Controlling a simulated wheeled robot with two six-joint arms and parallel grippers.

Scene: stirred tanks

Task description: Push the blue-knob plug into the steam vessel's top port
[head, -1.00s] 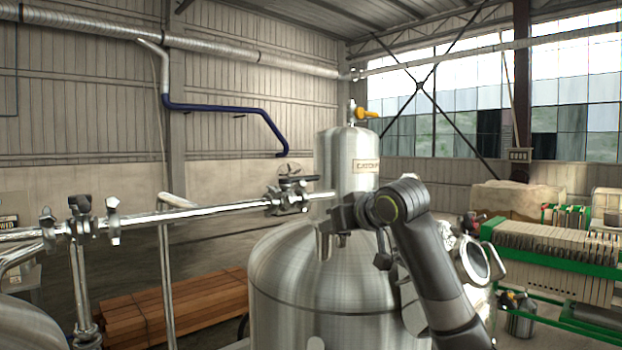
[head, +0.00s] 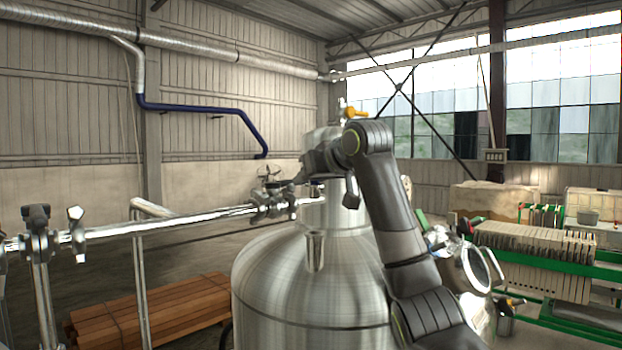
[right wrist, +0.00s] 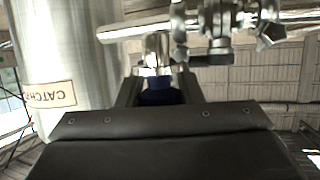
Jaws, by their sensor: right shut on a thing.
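My right gripper (head: 308,178) is shut on the blue-knob plug, above the domed top of the large steel vessel (head: 290,285). In the right wrist view the blue knob (right wrist: 160,96) sits between the two fingers, with the plug's shiny metal part (right wrist: 155,58) beyond it. In the head view the blue knob is hidden by the gripper. A short upright steel stub (head: 315,250) stands on the dome below the gripper, apart from it; I take it for the top port. My left gripper is not in view.
A horizontal steel pipe with a clamp (head: 272,203) runs in from the left, close to my right gripper. A tall steel vessel with a CATCH label (right wrist: 52,96) stands behind. Wooden beams (head: 150,312) lie at lower left; a green-framed filter press (head: 540,250) is at right.

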